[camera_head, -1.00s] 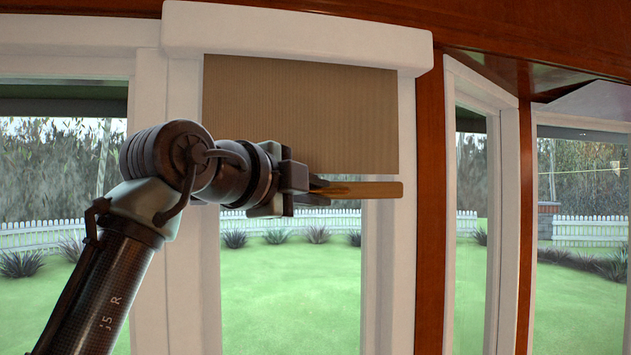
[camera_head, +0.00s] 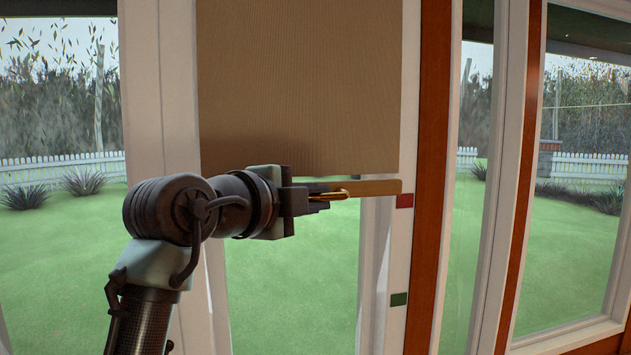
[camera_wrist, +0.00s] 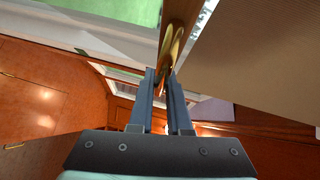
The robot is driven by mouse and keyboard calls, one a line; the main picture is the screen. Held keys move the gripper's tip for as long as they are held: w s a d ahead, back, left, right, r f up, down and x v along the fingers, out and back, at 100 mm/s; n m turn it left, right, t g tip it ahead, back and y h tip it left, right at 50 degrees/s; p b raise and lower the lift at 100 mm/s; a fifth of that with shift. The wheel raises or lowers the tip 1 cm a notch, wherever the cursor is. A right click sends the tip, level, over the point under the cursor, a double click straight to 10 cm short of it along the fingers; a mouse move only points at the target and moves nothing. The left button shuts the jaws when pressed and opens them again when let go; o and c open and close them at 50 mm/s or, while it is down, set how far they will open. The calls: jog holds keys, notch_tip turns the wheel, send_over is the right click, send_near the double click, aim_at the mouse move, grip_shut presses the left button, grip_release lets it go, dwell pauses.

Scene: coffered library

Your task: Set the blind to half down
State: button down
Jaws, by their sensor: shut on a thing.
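A tan blind (camera_head: 300,90) hangs in the white-framed middle window, with clear glass below it. Its wooden bottom bar (camera_head: 380,187) is level, close to the upper edge of a red mark (camera_head: 404,201) on the right side of the frame. A green mark (camera_head: 399,299) is lower on that side. My gripper (camera_head: 328,196) is shut on the brass pull (camera_head: 345,193) at the bar. In the wrist view my gripper (camera_wrist: 163,76) has its fingers at the brass pull (camera_wrist: 172,45), beside the blind fabric (camera_wrist: 265,55).
A red-brown wooden post (camera_head: 428,150) stands right of the blind's window, with more white-framed windows beyond it. Another window is at the left. Lawn and a white fence (camera_head: 60,170) are outside the glass.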

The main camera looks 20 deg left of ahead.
jog(key=shift+d+f+b, duration=0.1)
jog(key=shift+f+b, duration=0.65)
jog(key=shift+f, duration=1)
jog(key=c, duration=0.9)
grip_release()
jog(key=b+v, duration=0.3)
jog(key=v, duration=1)
jog(key=shift+w+d, duration=0.1)
